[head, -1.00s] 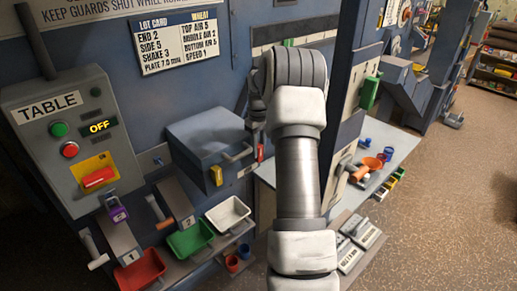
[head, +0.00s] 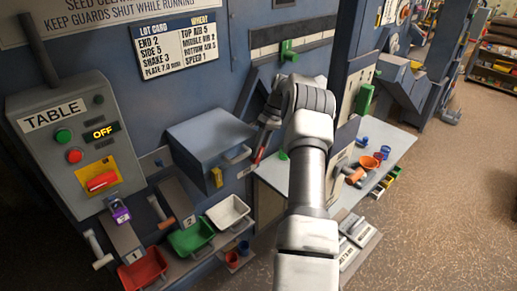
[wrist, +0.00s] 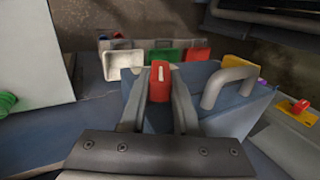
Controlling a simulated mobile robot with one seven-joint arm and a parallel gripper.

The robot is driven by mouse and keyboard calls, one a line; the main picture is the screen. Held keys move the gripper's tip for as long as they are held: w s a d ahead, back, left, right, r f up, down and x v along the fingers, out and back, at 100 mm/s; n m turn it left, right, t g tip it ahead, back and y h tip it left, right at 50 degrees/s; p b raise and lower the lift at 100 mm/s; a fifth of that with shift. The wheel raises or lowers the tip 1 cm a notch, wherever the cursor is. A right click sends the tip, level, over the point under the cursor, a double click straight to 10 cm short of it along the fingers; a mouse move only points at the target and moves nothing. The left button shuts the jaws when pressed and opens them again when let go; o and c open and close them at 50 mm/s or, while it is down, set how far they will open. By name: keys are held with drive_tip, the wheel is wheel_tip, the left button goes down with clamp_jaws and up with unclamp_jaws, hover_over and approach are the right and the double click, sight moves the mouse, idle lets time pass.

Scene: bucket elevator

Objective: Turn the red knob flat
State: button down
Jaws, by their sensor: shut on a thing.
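The red knob (head: 101,181) sits on a yellow plate on the grey TABLE control box at the left. Its bar lies slightly tilted from level in the head view. The display above it reads OFF. The knob also shows at the right edge of the wrist view (wrist: 300,106). My gripper (head: 261,152) is well to the right of the control box, apart from the knob. In the wrist view, my gripper (wrist: 160,72) is shut on a red piece (wrist: 160,85) with a small white mark. Its far end is hidden.
A blue-grey box with a handle (head: 209,140) juts out between my gripper and the control box. A purple padlock (head: 120,211) hangs below the box. Red (head: 143,270), green (head: 192,236) and white (head: 228,212) trays line the lower front. A pale table (head: 390,147) stands right.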

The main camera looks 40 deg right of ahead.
drive_tip(key=shift+d+y, duration=0.15)
drive_tip(key=shift+y, duration=0.95)
drive_tip(key=c, duration=0.9)
unclamp_jaws()
drive_tip(key=shift+h, duration=0.3)
